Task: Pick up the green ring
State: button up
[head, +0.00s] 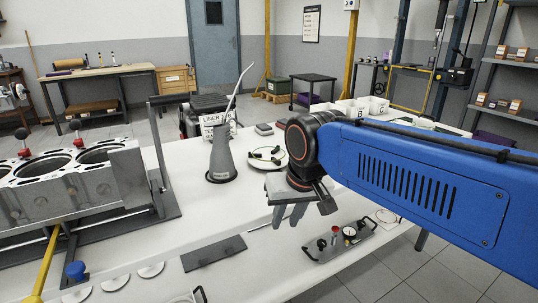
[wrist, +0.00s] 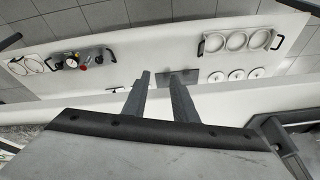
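I cannot make out a clear green ring in either view. In the head view, small dark-green items (head: 266,154) lie on a round white plate (head: 256,162) behind my gripper; their shape is too small to tell. My gripper (head: 288,216) points down above the white bench, in front of the plate. In the wrist view its two fingers (wrist: 160,78) stand apart with nothing between them. Several pale rings sit on a handled tray (wrist: 274,40), and several white discs (wrist: 236,75) lie beside it.
A grey cone-shaped can (head: 222,155) stands left of my gripper. An engine block (head: 70,185) fills the left of the bench. A dark flat plate (head: 213,253) and a gauge panel (head: 338,243) lie near the front.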

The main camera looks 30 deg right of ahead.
jog(key=w+d+r+m+g, duration=0.2)
jog(key=w+d+r+m, duration=0.3)
jog(key=w+r+m, duration=0.55)
jog(key=w+d+r+m+g, duration=0.2)
jog(key=w+d+r+m, duration=0.4)
jog(key=w+r, duration=0.65)
jog(key=shift+m, duration=0.35)
jog(key=f, duration=0.6)
jog(key=w+f, duration=0.1)
jog(key=f, duration=0.5)
jog(key=a+f, duration=0.1)
jog(key=f, duration=0.5)
jog(key=shift+w+f, duration=0.15)
jog(key=shift+f, duration=0.05)
grip_shut()
